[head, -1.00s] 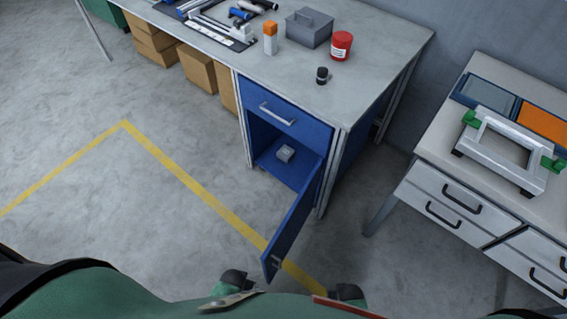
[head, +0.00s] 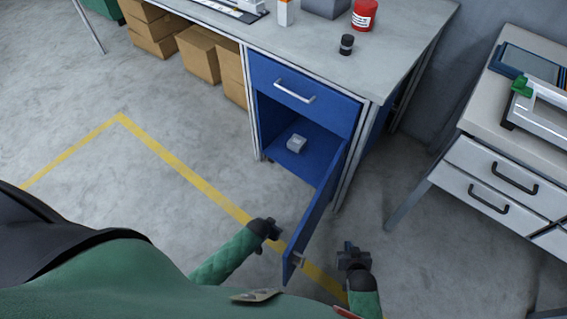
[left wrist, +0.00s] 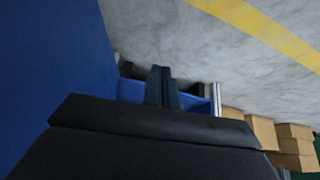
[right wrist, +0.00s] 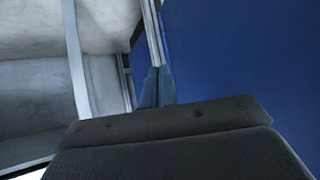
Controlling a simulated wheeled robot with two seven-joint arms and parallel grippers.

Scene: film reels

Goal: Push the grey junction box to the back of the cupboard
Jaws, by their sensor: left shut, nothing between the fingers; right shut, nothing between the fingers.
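The grey junction box (head: 296,143) sits on the floor of the blue cupboard (head: 275,155), under the drawer. The cupboard door (head: 318,213) stands open, swung out toward me. My left gripper (head: 272,226) is shut and empty, left of the door and in front of the opening, well short of the box. Its fingers also show in the left wrist view (left wrist: 163,86). My right gripper (head: 350,250) is shut and empty on the other side of the door. Its fingers show in the right wrist view (right wrist: 157,84). The box is not clearly visible in either wrist view.
A blue drawer (head: 300,95) with a handle is above the cupboard. A workbench top (head: 300,45) carries a red jar (head: 364,14) and a black jar (head: 346,44). Cardboard boxes (head: 205,62) stand to the left. A white drawer unit (head: 490,175) is at the right.

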